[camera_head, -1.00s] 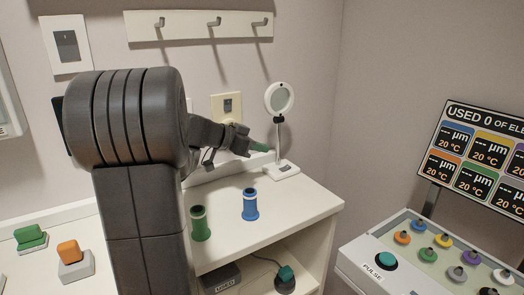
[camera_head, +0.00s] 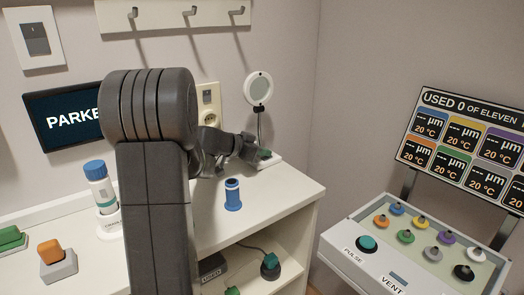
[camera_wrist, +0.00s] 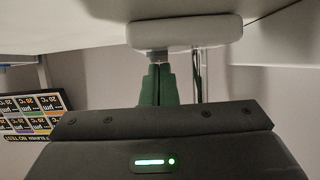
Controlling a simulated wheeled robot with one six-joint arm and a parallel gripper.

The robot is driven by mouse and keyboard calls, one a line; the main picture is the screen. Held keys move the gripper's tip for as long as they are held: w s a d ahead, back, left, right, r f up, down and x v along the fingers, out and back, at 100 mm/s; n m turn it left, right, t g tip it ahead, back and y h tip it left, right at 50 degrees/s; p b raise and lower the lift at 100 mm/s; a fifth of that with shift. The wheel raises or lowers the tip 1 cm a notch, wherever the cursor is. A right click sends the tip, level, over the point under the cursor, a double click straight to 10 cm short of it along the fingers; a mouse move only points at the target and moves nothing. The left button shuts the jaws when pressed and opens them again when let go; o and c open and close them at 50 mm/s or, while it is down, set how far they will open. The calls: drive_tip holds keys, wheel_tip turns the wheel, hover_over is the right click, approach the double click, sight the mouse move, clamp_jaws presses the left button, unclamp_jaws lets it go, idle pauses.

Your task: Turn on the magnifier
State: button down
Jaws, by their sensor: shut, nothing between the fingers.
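The magnifier (camera_head: 258,89) stands at the back right of the white counter, with a round white-rimmed head on a thin dark post. Its white base (camera_head: 275,162) is partly hidden by my gripper (camera_head: 264,154). My gripper is shut and empty, its green fingertips low at the front of the base. In the wrist view, which looks upside down, the fingers (camera_wrist: 156,82) meet the white base (camera_wrist: 185,37) at a small grey part (camera_wrist: 157,55), perhaps a switch. They look touching or nearly so. The post (camera_wrist: 197,75) shows just right of the fingers.
A blue spool-like holder (camera_head: 233,195) stands on the counter in front of my gripper. A blue-capped bottle (camera_head: 99,185) is left of my arm. A wall socket (camera_head: 209,120) is behind the arm. A button panel (camera_head: 415,245) and display stand (camera_head: 470,150) are at the right.

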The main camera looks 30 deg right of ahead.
drive_tip(key=shift+d+f+y, duration=0.15)
drive_tip(key=shift+y, duration=0.25)
drive_tip(key=shift+d, duration=0.15)
drive_tip(key=shift+d+r, duration=0.3)
drive_tip(key=shift+d, duration=0.2)
drive_tip(key=shift+r, duration=0.1)
